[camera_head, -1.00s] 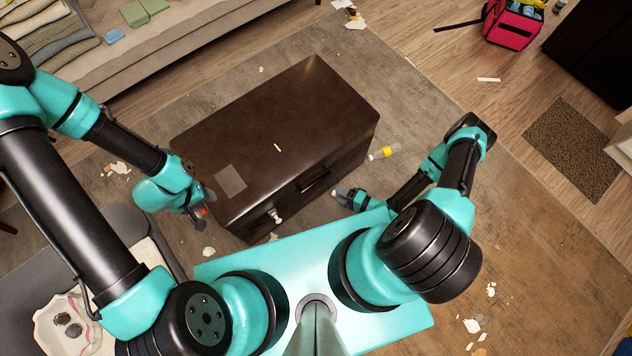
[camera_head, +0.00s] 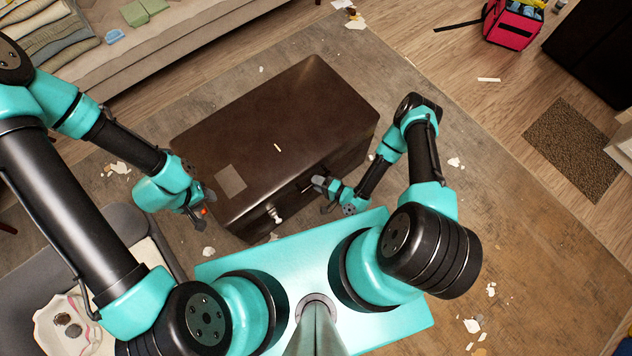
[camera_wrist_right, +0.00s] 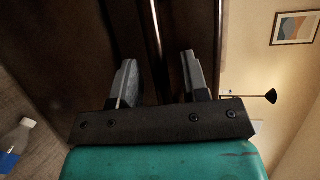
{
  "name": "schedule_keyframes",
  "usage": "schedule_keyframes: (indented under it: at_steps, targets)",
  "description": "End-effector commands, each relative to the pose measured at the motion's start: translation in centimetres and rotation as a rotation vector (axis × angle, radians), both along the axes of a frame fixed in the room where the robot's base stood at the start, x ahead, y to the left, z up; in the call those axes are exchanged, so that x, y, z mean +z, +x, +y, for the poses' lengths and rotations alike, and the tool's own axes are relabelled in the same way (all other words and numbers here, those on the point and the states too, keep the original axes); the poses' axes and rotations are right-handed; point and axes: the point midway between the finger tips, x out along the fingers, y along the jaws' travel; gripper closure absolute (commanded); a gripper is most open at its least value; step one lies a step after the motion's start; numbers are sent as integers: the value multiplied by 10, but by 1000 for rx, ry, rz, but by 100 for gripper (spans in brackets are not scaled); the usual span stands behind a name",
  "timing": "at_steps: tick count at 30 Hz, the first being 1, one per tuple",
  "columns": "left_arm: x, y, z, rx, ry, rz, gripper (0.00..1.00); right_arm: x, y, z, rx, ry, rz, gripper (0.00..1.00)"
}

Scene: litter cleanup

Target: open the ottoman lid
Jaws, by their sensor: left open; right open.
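The ottoman (camera_head: 275,130) is a dark brown leather box in the middle of the head view, with its lid shut. A handle recess shows on its front face, partly behind my right gripper, and a light metal latch (camera_head: 275,215) sits left of it. My right gripper (camera_head: 322,195) is open at the front face. In the right wrist view my right gripper (camera_wrist_right: 158,78) has its fingers apart, facing the dark ottoman (camera_wrist_right: 100,40) and a lengthwise seam; contact cannot be told.
A sofa (camera_head: 190,45) stands behind the ottoman. Litter scraps (camera_head: 118,168) lie on the rug. A pink bag (camera_head: 512,25) is at the far right. A bottle (camera_wrist_right: 15,145) shows at left in the right wrist view.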

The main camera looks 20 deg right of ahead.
Motion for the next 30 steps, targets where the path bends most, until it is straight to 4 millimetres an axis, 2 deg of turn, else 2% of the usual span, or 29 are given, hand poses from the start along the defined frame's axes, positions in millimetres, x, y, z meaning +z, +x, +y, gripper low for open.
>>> schedule_keyframes:
  at_steps: [5, 14, 27, 30]
  targets:
    - [0, 0, 0, 0, 0, 0, 57, -2, 7, 6, -1, 0, 0, 58]
    - [0, 0, 0, 0, 0, 0, 57, -2, 7, 6, -1, 0, 0, 58]
    - [0, 0, 0, 0, 0, 0, 57, -2, 7, 6, -1, 0, 0, 100]
    - [0, 0, 0, 0, 0, 0, 57, -2, 7, 7, -1, 0, 0, 100]
